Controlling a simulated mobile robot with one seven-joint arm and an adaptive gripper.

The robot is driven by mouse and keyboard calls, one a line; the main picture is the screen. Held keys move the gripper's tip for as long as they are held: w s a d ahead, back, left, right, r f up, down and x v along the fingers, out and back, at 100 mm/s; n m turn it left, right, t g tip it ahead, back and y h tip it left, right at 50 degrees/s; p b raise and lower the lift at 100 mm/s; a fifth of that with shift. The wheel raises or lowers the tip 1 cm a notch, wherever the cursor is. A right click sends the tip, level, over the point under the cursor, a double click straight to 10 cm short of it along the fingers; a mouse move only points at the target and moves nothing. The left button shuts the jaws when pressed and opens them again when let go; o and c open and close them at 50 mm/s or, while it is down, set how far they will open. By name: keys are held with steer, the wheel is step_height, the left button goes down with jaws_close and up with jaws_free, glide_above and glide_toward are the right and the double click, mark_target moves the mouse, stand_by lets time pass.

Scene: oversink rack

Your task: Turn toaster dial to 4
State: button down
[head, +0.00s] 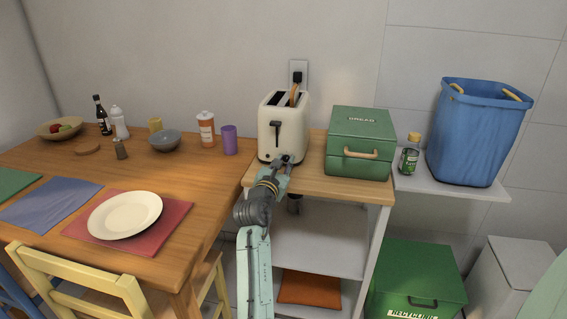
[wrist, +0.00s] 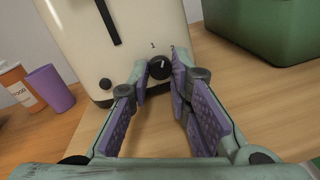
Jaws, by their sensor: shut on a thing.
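The cream toaster (head: 284,127) stands on the small wooden-topped shelf unit, with a dark lever on its front and a slice of bread in a slot. It also shows large in the wrist view (wrist: 130,25). Its black dial (wrist: 159,67) is low on the front, with a light pointer mark and a small "1" above it; another mark at its upper right is partly hidden by a finger. My gripper (wrist: 159,72) has its two purple-padded fingertips on either side of the dial, shut on it. In the head view my gripper (head: 283,162) reaches the toaster's lower front.
A green bread box (head: 361,130) stands close right of the toaster. A black button (wrist: 105,84) sits left of the dial. A plug (head: 297,77) is in the wall behind.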

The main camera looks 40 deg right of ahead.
steer(key=m+p, duration=0.1)
steer(key=m, duration=0.2)
steer(key=shift+r+p, duration=0.15)
steer(key=shift+p, duration=0.2)
steer(key=m+p, duration=0.1)
steer(key=m, duration=0.2)
steer(key=shift+m+y, duration=0.3)
steer(key=m+p, duration=0.1)
steer(key=m, duration=0.5)
steer(key=shift+y, duration=0.4)
steer(key=m, duration=0.5)
steer(key=shift+s+d+t+b, duration=0.1)
steer(key=shift+t+b, duration=0.2)
steer(key=shift+b, duration=0.1)
steer(key=m, duration=0.2)
steer(key=m+b, duration=0.1)
steer(key=m, duration=0.2)
steer(key=shift+t+y, duration=0.3)
steer(key=c, duration=1.5)
jaws_free()
steer(key=shift+o, duration=0.2)
